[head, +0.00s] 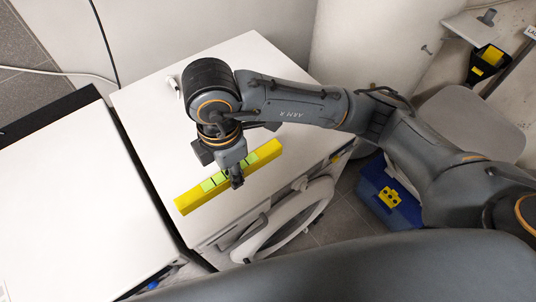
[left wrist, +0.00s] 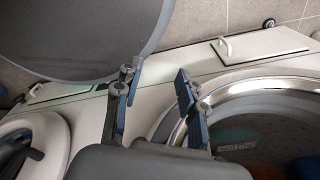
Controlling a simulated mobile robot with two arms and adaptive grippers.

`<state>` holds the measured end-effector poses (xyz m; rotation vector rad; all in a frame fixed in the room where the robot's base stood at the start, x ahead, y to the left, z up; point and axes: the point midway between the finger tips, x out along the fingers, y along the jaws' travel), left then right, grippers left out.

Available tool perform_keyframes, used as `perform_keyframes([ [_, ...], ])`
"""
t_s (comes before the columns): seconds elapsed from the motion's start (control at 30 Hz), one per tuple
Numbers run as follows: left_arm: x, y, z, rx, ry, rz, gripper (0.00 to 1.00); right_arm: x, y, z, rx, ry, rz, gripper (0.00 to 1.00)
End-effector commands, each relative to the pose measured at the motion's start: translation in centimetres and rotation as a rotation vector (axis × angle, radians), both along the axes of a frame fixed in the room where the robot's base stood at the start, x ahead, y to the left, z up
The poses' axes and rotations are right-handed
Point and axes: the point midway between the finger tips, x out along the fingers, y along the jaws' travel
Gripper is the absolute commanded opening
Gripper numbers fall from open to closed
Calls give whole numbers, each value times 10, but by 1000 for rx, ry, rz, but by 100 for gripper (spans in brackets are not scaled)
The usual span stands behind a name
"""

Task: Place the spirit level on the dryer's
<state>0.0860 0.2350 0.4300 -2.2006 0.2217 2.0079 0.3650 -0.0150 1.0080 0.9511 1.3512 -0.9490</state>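The yellow spirit level (head: 190,203) with green vials is over the white top of a front-loading machine (head: 150,115), roughly along its front edge. My right gripper (head: 236,178) comes down over the middle of the level, its near finger against the level's front side. It looks shut on the level; the far finger is hidden. I cannot tell whether the level touches the top. My left gripper (left wrist: 155,95) shows only in the left wrist view, open and empty, in front of the machine fronts.
A second white-topped appliance (head: 60,200) stands at the left, across a narrow dark gap. A round door (head: 285,220) sticks out at the machine's front. A blue toolbox (head: 385,205) is on the floor at the right. A small white item (head: 173,84) lies at the machine top's back left.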

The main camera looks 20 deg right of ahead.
Motion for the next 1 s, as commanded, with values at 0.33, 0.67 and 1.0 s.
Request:
perform_keyframes([
  [0.33,0,1,21,1,1,-1,40,57,-61,-41,-5,6,-5,0],
  [0.67,0,1,30,1,0,-1,40,80,-83,-81,-1,1,2,0],
  [1.0,0,1,37,1,0,-2,40,86,-89,-120,-2,2,2,0],
])
